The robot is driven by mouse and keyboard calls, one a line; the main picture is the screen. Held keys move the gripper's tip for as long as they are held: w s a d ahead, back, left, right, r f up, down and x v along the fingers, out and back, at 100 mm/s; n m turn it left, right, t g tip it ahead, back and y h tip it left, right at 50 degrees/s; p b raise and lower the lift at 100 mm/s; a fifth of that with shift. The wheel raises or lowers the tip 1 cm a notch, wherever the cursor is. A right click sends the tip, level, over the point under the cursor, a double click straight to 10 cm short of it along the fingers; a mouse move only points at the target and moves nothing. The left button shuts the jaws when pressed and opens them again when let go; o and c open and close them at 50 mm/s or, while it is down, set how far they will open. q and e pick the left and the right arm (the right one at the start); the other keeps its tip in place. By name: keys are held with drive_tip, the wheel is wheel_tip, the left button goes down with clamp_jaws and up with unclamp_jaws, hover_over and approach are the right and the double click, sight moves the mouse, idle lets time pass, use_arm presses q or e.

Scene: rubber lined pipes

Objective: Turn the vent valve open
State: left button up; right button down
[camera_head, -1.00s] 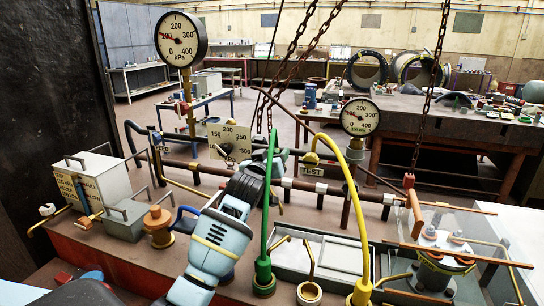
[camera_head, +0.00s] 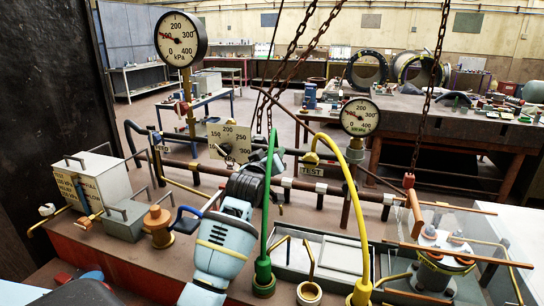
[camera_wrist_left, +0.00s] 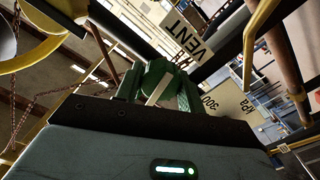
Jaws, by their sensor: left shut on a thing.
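My left gripper (camera_wrist_left: 160,95) is shut on a pale, narrow piece (camera_wrist_left: 159,88) in the left wrist view. This looks like the handle of the vent valve, and the fingers hide most of it. An upside-down label reading VENT (camera_wrist_left: 187,38) is just beyond the fingers. In the head view my left gripper (camera_head: 270,165) is at the dark pipe run in the middle, behind the green hose. The valve is hidden there by the gripper and wrist, so its angle cannot be read. My right gripper is not in view.
A green hose (camera_head: 267,215) and a yellow hose (camera_head: 357,205) rise close to my left arm. A pressure gauge (camera_head: 180,40) stands at left, another (camera_head: 360,117) at right. A scale plate (camera_head: 229,140) is behind the wrist. Chains (camera_head: 290,60) hang above.

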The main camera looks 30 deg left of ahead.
use_arm(q)
drive_tip(key=n, duration=0.4)
drive_tip(key=shift+n, duration=0.3)
drive_tip(key=n, duration=0.3)
drive_tip(key=shift+n, duration=0.4)
drive_tip(key=n, duration=0.3)
drive_tip(key=shift+f, duration=0.1)
drive_tip(key=shift+n, duration=1.9)
drive_tip(key=o, duration=1)
drive_tip(key=shift+c, duration=0.2)
